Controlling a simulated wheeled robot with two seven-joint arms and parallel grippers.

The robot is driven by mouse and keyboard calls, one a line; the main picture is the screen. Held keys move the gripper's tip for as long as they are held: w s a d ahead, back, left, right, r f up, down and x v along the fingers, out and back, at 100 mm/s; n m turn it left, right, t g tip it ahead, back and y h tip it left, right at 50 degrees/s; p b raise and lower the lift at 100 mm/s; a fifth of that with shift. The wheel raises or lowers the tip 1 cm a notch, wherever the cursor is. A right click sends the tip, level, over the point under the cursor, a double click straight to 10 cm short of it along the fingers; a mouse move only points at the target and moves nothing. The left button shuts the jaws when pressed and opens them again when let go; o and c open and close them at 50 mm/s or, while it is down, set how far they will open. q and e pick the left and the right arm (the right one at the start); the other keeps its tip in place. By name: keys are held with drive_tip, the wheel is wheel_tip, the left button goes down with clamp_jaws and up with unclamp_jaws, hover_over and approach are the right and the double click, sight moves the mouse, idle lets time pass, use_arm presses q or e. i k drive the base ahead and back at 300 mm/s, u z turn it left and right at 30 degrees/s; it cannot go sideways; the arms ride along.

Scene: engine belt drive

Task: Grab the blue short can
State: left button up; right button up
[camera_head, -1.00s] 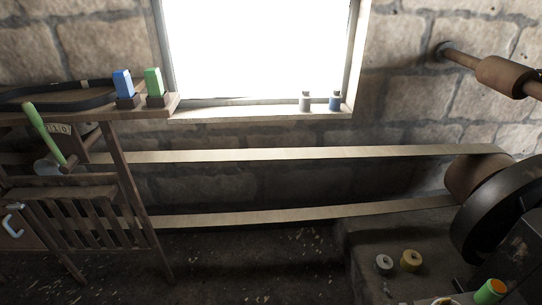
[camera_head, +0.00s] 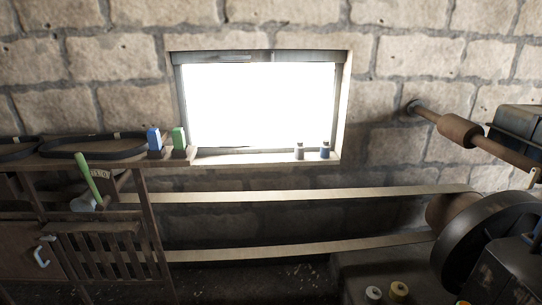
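A small blue can (camera_head: 325,150) with a pale top stands upright on the right end of the window sill. A grey can (camera_head: 299,151) of like size stands just left of it. A taller blue box-like item (camera_head: 154,141) stands on the wooden shelf at the left, beside a green one (camera_head: 179,141). Neither of my grippers shows in this view, so I cannot see their state.
Two pale belt runs (camera_head: 300,195) cross below the window to a dark wheel (camera_head: 485,235) at the right. A wooden rack (camera_head: 105,250) with a green-handled lever (camera_head: 88,175) stands left.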

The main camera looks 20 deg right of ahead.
sight(324, 151)
drive_tip(key=z, duration=0.55)
drive_tip(key=i, duration=0.45)
drive_tip(key=z, duration=0.9)
drive_tip(key=i, duration=1.1)
drive_tip(key=u, duration=0.15)
